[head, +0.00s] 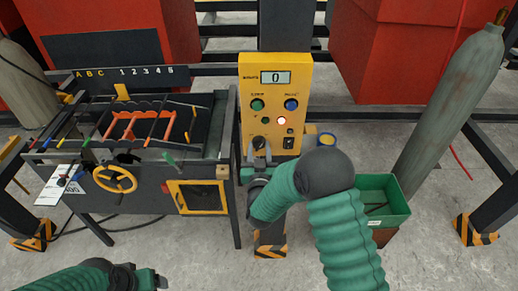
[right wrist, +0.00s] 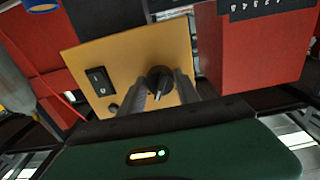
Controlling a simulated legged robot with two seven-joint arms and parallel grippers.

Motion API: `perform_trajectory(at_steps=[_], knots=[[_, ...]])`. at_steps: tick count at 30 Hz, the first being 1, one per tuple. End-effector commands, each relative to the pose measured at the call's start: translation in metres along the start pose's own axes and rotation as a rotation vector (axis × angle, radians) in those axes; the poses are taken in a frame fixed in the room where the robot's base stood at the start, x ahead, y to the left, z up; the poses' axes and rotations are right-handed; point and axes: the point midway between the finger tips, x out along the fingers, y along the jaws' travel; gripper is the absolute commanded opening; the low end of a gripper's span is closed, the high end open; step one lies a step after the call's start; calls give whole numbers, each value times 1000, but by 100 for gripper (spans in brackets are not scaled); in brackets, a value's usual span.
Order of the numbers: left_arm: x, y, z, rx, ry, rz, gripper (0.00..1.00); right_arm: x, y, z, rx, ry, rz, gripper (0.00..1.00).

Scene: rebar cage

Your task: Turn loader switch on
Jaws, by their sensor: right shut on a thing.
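The rocker switch (right wrist: 100,81) shows to the left there. My left arm shows at the bottom left of the head view; its fingertips are not clear.
A dark workbench with colored rods and a yellow handwheel (head: 115,179) stands left of the panel. A green bin (head: 382,200) and a grey gas cylinder (head: 450,110) stand to the right.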

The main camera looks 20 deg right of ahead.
Motion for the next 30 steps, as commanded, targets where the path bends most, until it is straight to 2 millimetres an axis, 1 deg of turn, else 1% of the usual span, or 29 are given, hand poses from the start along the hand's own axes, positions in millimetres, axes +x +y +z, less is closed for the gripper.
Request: perform_trajectory(at_steps=[2,4,9,12,15,22,23,27,28,30], knots=[[0,0,0,0,0,0,80,0,0,0,0,0,-1,0],[4,0,1,0,0,0,80,0,0,2,14,1,-1,0],[33,0,8,0,0,0,80,0,-1,7,170,4,-2,0],[43,0,10,0,-1,0,80,0,-1,5,259,4,-1,0],[44,0,10,0,0,0,80,0,-1,2,299,2,0,0],[41,0,10,0,0,0,80,0,-1,0,301,-1,0,0],[41,0,10,0,0,0,80,0,-1,0,301,-1,0,40],[41,0,10,0,0,0,80,0,-1,0,300,0,0,58],[41,0,10,0,0,0,80,0,-1,0,300,0,0,60],[41,0,10,0,0,0,80,0,-1,0,299,0,0,60]])
